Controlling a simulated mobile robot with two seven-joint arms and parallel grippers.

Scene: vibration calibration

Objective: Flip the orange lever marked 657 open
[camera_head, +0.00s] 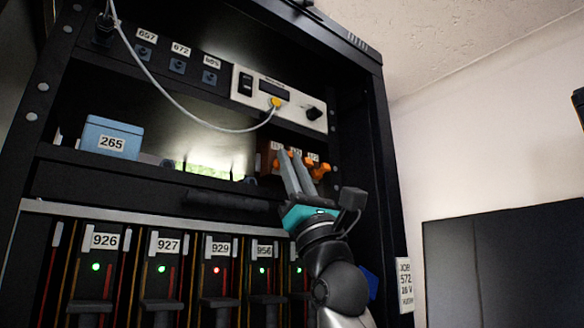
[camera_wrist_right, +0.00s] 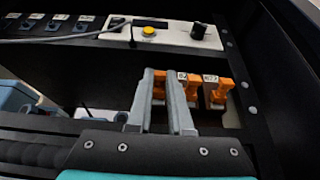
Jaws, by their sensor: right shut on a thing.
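A row of orange levers sits on a brown panel at the right end of the middle shelf. My right gripper (camera_head: 290,158) reaches up to this row from below. In the right wrist view, its fingers (camera_wrist_right: 162,75) stand on either side of the leftmost orange lever (camera_wrist_right: 159,84) and are shut on it; the fingers hide part of it. A middle orange lever (camera_wrist_right: 192,88) and a right orange lever (camera_wrist_right: 220,92) are free beside it. White labels above the levers are too small to read surely, so I cannot tell which is 657. My left gripper is not in view.
A white instrument box (camera_head: 262,98) with a yellow plug and cable is above. Dark sockets (camera_head: 178,66) are at upper left, one labelled 657. A blue box (camera_head: 112,138) marked 265 is on the shelf. Numbered modules (camera_head: 160,262) are below. The rack's right post (camera_head: 378,150) is close.

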